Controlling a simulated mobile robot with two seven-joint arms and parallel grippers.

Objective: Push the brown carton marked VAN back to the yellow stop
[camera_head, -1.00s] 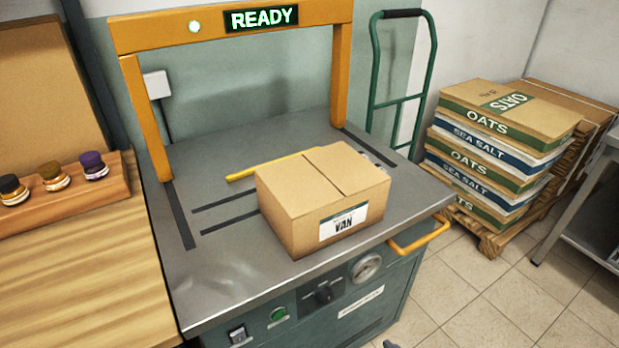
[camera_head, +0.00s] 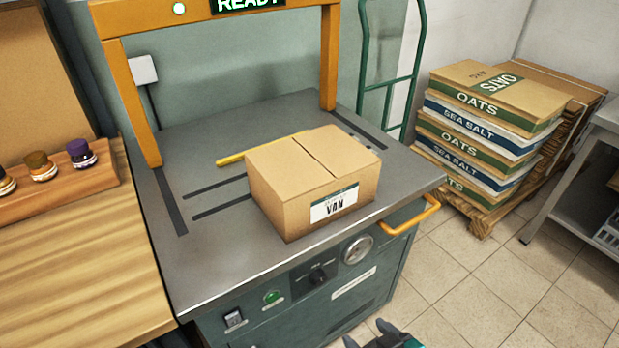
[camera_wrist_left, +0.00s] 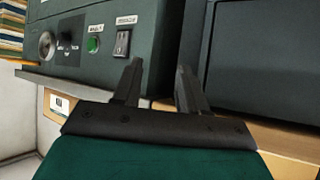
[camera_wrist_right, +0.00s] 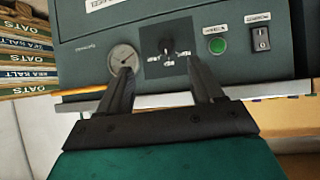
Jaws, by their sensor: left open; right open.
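The brown carton (camera_head: 290,207) with the VAN label (camera_head: 334,204) sits upright on the grey steel table (camera_head: 225,260) in the head view, label side toward me. The yellow stop (camera_head: 240,158) is a thin bar lying behind the carton. The carton hides part of it, and I cannot tell how wide the gap is. My right gripper (camera_head: 383,338) is open and empty at the bottom edge, low in front of the machine; its fingers show in the right wrist view (camera_wrist_right: 166,85). My left gripper shows only in the left wrist view (camera_wrist_left: 158,80), open and empty before the machine front.
An orange arch (camera_head: 125,90) spans the table's back. A yellow handle (camera_head: 410,218) sticks out at the front right. A wooden bench (camera_head: 70,270) with a jar rack (camera_head: 60,185) adjoins on the left. Stacked sacks (camera_head: 490,125) and a green hand truck (camera_head: 390,82) stand right.

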